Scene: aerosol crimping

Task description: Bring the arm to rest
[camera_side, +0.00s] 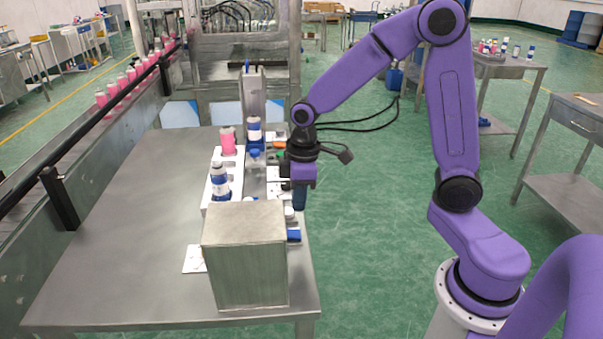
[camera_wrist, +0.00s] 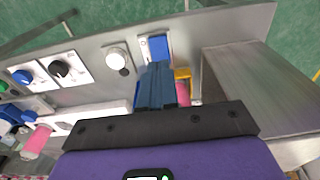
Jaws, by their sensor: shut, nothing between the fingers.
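My gripper (camera_side: 300,207) points down on the right side of the metal table, beyond the metal box in the side view. In the wrist view its blue fingers (camera_wrist: 157,72) are together and hold nothing. A blue square part (camera_wrist: 157,47) on the panel lies just past the fingertips. A blue-and-white can (camera_side: 254,130) stands upright at the press (camera_side: 252,92). Another can (camera_side: 219,182) and a pink can (camera_side: 227,142) stand upright on the white holder (camera_side: 238,165), left of my gripper. The fingers partly hide something pink and yellow in the wrist view.
The metal box (camera_side: 245,262) stands close in front of my gripper; it also shows in the wrist view (camera_wrist: 262,85). A white knob (camera_wrist: 116,58) and a black knob (camera_wrist: 59,68) sit on the panel. The table's left part is clear. Pink bottles (camera_side: 122,82) line the conveyor.

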